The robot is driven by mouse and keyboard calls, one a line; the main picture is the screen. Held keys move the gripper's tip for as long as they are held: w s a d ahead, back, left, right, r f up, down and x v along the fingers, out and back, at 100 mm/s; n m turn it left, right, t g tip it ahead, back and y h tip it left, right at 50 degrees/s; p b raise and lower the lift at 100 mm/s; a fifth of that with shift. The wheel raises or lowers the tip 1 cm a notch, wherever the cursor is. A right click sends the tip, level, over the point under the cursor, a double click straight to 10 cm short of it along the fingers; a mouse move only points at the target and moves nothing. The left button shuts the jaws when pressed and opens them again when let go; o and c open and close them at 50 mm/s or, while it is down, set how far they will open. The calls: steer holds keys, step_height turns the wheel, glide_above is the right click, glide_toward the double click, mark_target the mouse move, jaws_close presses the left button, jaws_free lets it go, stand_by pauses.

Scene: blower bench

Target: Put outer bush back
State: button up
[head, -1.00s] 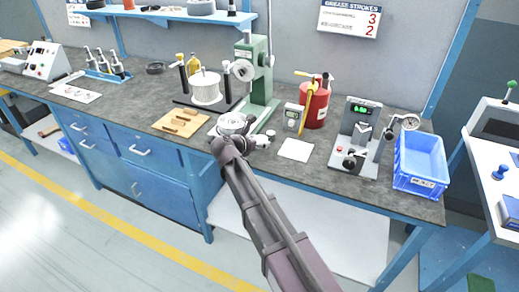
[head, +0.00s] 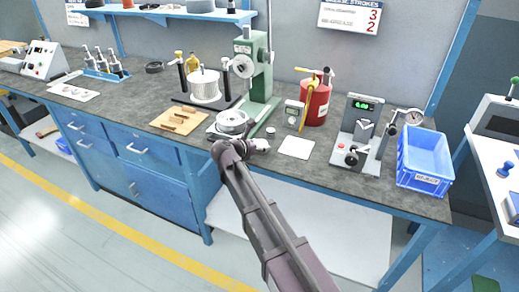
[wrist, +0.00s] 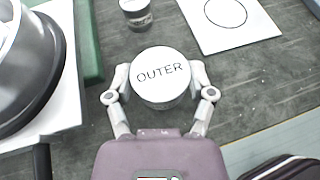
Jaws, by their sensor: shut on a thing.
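The outer bush (wrist: 160,72) is a round piece with a white top marked OUTER. In the wrist view it sits between both fingers of my gripper (wrist: 160,96), which is shut on it. In the head view my gripper (head: 258,146) is over the front of the bench, right of the green press's foot; the bush is hard to make out there. A white sheet with a drawn circle (wrist: 226,18) lies beyond and right of the bush; it also shows in the head view (head: 297,147). Whether the bush touches the bench is unclear.
A small dark cylinder with a pale top (wrist: 136,14) stands just beyond the bush. The green press (head: 262,85) and a silver round part on a white plate (head: 232,122) are at left. A red container (head: 315,103), a gauge stand (head: 360,132) and a blue bin (head: 425,160) are at right.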

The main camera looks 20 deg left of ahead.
steer(key=shift+f, duration=0.25)
steer(key=o, duration=1.3)
steer(key=shift+r, duration=0.1)
steer(key=shift+r, duration=0.2)
steer(key=p+v, duration=0.5)
steer(key=v, duration=0.7)
steer(key=shift+f, duration=0.1)
